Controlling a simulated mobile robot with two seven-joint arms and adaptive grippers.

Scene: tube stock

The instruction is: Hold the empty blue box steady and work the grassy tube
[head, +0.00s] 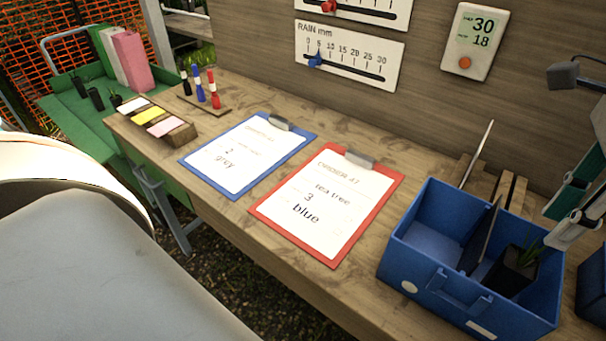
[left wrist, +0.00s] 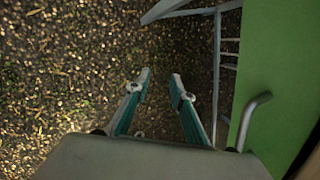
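A blue box (head: 425,271) with a handle stands at the right end of the bench. A dark divider (head: 480,238) splits it; the left compartment looks empty. A black tube (head: 512,272) with grassy green leaves is in the right compartment, tilted. My right gripper (head: 556,228) is just above and right of the tube, its tips near the leaves; its two fingers look apart with nothing between them. My left gripper (left wrist: 161,75) shows in the left wrist view, open and empty over the gravel, away from the box.
Blue clipboard (head: 240,155) and red clipboard (head: 330,205) lie on the wooden bench (head: 300,285). Another blue container (head: 592,285) is cut off at the right edge. A green surface (left wrist: 285,70) is beside my left gripper.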

